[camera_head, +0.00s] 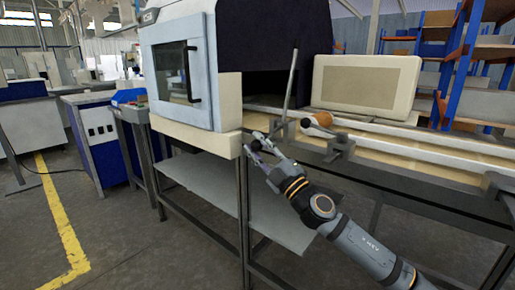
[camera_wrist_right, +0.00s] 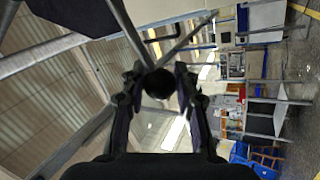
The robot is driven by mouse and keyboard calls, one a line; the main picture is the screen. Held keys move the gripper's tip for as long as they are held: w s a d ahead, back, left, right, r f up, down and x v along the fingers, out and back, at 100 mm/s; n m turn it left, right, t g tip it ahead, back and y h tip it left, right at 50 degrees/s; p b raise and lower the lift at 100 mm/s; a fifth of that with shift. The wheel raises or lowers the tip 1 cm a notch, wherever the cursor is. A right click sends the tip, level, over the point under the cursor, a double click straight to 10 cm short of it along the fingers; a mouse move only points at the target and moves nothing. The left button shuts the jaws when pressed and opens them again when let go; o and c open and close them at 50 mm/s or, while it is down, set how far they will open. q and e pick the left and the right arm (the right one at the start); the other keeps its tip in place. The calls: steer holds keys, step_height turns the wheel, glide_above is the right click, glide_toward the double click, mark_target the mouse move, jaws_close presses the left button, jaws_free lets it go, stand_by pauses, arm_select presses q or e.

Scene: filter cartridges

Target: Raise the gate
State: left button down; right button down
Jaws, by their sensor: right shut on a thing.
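A thin grey bar (camera_head: 290,85), which looks like the gate, stands steeply upright, tilted slightly right, in front of the dark machine opening. My left gripper is not in view.
A cartridge with an orange-brown end (camera_head: 323,118) lies on the conveyor (camera_head: 400,150) right of the bar. A cream panel (camera_head: 365,84) stands behind it. The machine's door (camera_head: 182,80) is closed. A lower shelf (camera_head: 205,182) lies beneath.

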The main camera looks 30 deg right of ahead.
steer(key=shift+f, duration=0.15)
steer(key=c, duration=1)
jaws_free()
steer(key=shift+r, duration=5.05)
